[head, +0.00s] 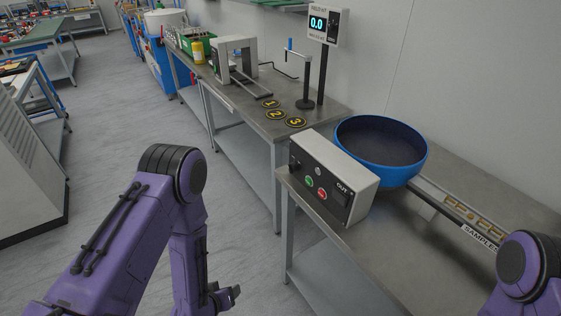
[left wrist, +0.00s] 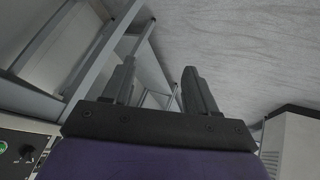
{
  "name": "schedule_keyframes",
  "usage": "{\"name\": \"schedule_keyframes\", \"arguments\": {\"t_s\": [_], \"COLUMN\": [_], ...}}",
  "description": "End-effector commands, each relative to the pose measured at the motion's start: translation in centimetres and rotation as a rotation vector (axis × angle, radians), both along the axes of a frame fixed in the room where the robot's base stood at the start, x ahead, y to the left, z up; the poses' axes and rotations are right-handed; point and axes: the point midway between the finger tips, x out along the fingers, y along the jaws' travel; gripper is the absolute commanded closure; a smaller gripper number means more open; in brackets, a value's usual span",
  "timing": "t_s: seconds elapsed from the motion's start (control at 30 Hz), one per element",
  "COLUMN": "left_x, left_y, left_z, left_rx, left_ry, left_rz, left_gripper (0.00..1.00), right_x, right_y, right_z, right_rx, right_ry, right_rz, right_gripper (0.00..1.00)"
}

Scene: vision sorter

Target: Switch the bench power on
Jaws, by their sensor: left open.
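A pale grey control box (head: 345,170) stands on the near bench. Its dark front carries a green button (head: 309,181), a red button (head: 323,194) and a black knob or switch (head: 295,164) at the left end; "OUT" is printed at the right. My left gripper (head: 229,294) hangs beside the bench, left of and below the box, touching nothing. Its jaws (left wrist: 158,78) are open and empty. My right gripper is out of frame.
A blue bowl (head: 408,171) stands right behind the box, with a sampler rail (head: 460,210) to its right. The far bench holds numbered discs (head: 275,114), a grey frame (head: 235,55) and a display reading 0.0 (head: 325,28). The floor (head: 110,130) at left is clear.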

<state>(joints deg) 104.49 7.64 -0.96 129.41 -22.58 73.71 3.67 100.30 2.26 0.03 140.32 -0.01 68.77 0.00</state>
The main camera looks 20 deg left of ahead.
Motion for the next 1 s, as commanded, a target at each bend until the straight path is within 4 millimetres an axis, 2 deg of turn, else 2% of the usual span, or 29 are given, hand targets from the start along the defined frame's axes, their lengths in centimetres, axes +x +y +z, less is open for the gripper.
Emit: {"name": "schedule_keyframes", "arguments": {"t_s": [0.03, 0.07, 0.1, 0.2, 0.23, 0.3, 0.4, 0.43, 0.57, 0.8, 1.0], "left_x": [5.8, 9.1, 12.9, 19.7, 21.0, 23.0, 24.2, 24.4, 25.5, 29.5, 32.1], "left_y": [-0.6, -1.0, -1.4, -1.7, -1.6, -1.3, -1.0, -1.0, -1.8, -5.2, -7.2], "left_z": [2.5, 4.2, 6.8, 13.5, 15.3, 18.8, 21.7, 22.1, 22.8, 22.8, 22.6], "left_rx": [-0.07, -0.114, -0.166, -0.258, -0.276, -0.302, -0.319, -0.32, -0.323, -0.323, -0.324], "left_ry": [-0.159, -0.255, -0.378, -0.627, -0.685, -0.784, -0.859, -0.869, -0.881, -0.878, -0.879], "left_rz": [-0.053, -0.099, -0.165, -0.341, -0.392, -0.497, -0.6, -0.618, -0.65, -0.651, -0.647], "left_gripper": [0.42, 0.42, 0.42, 0.42, 0.42, 0.42, 0.42, 0.42, 0.42, 0.42, 0.42], "right_x": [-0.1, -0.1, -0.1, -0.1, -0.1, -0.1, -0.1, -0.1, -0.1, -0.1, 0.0], "right_y": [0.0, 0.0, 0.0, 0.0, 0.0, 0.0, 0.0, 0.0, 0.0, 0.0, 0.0], "right_z": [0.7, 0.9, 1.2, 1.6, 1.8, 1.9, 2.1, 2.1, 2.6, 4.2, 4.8], "right_rx": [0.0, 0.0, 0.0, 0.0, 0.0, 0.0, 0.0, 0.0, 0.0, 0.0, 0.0], "right_ry": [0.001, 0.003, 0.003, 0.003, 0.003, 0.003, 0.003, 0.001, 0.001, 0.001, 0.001], "right_rz": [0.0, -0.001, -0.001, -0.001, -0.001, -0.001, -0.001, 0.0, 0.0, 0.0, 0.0], "right_gripper": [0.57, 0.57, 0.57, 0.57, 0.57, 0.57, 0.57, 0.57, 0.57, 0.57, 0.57]}}
